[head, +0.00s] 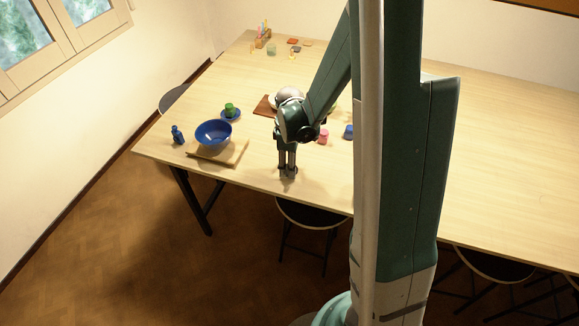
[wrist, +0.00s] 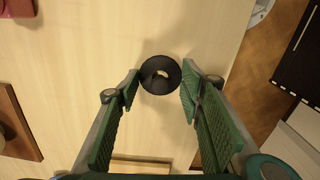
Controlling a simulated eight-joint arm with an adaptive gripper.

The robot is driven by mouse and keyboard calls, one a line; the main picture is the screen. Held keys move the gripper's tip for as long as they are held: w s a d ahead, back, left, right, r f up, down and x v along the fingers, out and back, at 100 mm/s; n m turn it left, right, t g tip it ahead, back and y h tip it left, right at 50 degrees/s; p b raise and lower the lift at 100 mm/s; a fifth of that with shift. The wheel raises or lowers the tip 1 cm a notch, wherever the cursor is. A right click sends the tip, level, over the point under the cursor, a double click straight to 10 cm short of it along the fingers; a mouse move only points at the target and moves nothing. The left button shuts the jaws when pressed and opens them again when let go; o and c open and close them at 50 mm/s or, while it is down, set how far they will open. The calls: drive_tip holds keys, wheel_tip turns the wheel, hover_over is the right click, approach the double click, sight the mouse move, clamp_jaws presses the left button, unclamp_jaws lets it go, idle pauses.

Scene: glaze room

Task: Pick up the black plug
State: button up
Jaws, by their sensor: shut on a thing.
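The black plug (wrist: 160,88), a round dark piece with a light hole at its middle, shows in the wrist view between my fingertips. My gripper (wrist: 161,84) is shut on it, with one green-padded finger on each side. In the head view my gripper (head: 287,171) points down low at the table's front edge. The plug cannot be made out clearly there, as the fingers cover it.
A green cup (head: 229,107) stands on a blue saucer (head: 231,116). A pink cup (head: 323,137) and blue cup (head: 349,131) are to the right.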

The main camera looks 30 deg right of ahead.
drive_tip(key=shift+r, duration=4.75)
